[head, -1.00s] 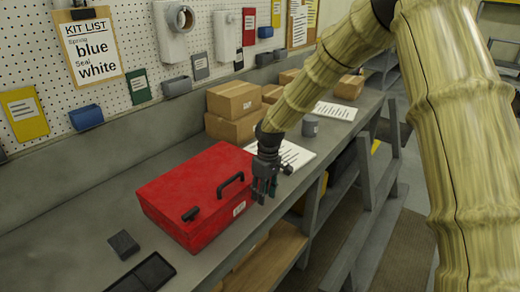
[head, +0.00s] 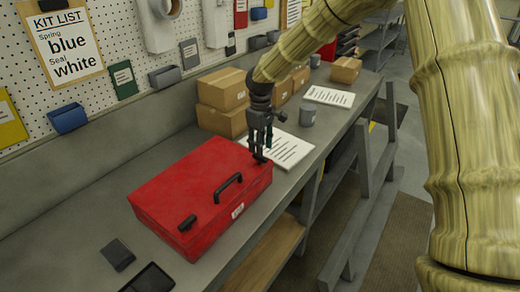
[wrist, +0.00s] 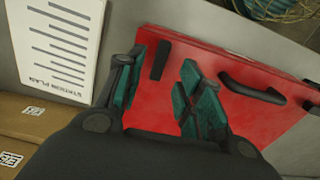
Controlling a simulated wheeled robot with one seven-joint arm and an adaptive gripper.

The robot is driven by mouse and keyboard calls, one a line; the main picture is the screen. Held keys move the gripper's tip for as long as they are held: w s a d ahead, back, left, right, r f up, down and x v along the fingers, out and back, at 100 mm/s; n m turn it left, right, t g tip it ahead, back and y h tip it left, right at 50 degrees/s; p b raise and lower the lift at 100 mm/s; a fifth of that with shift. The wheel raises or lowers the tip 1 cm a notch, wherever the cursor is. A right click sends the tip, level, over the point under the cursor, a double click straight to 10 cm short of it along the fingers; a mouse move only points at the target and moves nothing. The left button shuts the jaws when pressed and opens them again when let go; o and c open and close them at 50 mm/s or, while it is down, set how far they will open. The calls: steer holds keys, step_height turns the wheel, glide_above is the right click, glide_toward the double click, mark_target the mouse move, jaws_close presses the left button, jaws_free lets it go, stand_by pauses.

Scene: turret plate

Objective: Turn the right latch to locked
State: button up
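The red case (head: 175,190) lies on the bench with a black handle (head: 228,187) near its front edge. The left latch (head: 187,222) lies roughly in line with the handle. The right latch (wrist: 160,60) is a short black bar, set crosswise to the handle (wrist: 250,88) in the wrist view. My gripper (head: 260,149) points down over the case's right end, and in the head view its fingers partly hide the right latch. In the wrist view my gripper (wrist: 164,62) is open, with the latch showing between its teal fingertips; I see no contact.
A white printed sheet (head: 285,150) lies just right of the case, with a grey cup (head: 307,116) beyond it. Cardboard boxes (head: 222,122) stand behind, by the wall. A dark tray (head: 150,280) and a small dark block (head: 118,254) lie at the near left.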

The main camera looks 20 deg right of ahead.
steer(key=f, duration=0.2)
steer(key=shift+w+f+p, duration=0.25)
steer(key=shift+f+p, duration=0.1)
steer(key=shift+s+f, duration=0.35)
steer(key=shift+f, duration=0.2)
steer(key=shift+w+f, duration=0.2)
steer(key=shift+f, duration=0.05)
steer(key=shift+s, duration=0.1)
jaws_close()
